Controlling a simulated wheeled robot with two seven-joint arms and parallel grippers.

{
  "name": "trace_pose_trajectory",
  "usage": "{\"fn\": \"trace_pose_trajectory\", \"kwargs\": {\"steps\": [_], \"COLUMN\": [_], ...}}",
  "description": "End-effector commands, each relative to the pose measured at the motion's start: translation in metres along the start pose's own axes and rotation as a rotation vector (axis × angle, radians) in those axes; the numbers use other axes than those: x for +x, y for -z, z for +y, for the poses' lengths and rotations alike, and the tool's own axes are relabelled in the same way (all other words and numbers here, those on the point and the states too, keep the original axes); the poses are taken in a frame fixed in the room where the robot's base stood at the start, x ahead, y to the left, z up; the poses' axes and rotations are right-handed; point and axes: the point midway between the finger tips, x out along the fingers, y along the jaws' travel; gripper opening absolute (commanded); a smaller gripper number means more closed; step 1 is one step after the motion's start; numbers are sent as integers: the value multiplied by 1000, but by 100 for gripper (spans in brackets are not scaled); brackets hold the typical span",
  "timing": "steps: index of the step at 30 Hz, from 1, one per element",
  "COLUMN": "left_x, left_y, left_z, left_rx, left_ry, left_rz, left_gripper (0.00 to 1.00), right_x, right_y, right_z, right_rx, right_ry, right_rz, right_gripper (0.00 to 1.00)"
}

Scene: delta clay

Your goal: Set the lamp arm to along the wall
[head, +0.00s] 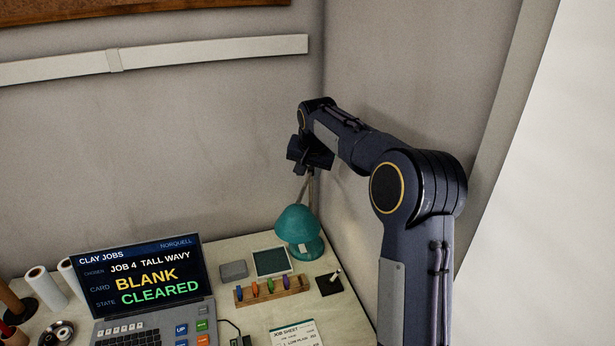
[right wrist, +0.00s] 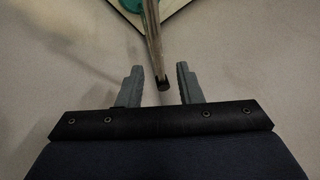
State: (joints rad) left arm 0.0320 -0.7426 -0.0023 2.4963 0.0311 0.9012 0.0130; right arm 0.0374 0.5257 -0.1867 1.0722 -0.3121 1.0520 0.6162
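The teal desk lamp (head: 297,224) stands at the back corner of the desk, with its shade low over a round teal base. A thin metal lamp arm (head: 303,187) rises from it toward my right gripper. My right gripper (head: 308,170) is above the lamp, near the wall corner, and looks small and dark in the head view. In the right wrist view, its two grey fingers (right wrist: 160,85) are apart. The dark-tipped metal rod (right wrist: 154,45) reaches between them, with a gap on each side. Part of the teal shade (right wrist: 123,4) shows at the top. My left gripper is not in view.
On the desk are a laptop (head: 143,277), a rack of coloured pieces (head: 272,291), a grey box (head: 234,270), a dark green pad (head: 271,262), a black holder (head: 329,284) and a job sheet (head: 296,334). Walls close in behind and at the right. A pale rail (head: 200,52) runs along the back wall.

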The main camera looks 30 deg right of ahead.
Motion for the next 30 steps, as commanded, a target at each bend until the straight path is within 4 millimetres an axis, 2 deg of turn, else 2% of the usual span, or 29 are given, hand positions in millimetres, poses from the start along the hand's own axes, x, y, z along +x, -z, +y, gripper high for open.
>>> {"fn": "trace_pose_trajectory", "kwargs": {"steps": [3, 7, 18, 25, 30], "left_x": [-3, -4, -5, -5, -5], "left_y": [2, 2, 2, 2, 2], "left_z": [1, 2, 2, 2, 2], "left_rx": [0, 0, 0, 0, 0], "left_ry": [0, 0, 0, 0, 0], "left_rz": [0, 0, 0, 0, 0], "left_gripper": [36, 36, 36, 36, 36], "right_x": [19, 33, 40, 40, 40], "right_y": [0, 0, -1, 0, 0], "right_z": [1, 1, 0, 0, 0], "right_rx": [0, 0, -1, -1, -1], "right_ry": [-2, -1, 1, 1, 1], "right_rz": [-4, -3, -1, -1, -1], "right_gripper": [33, 33, 33, 2, 0]}}
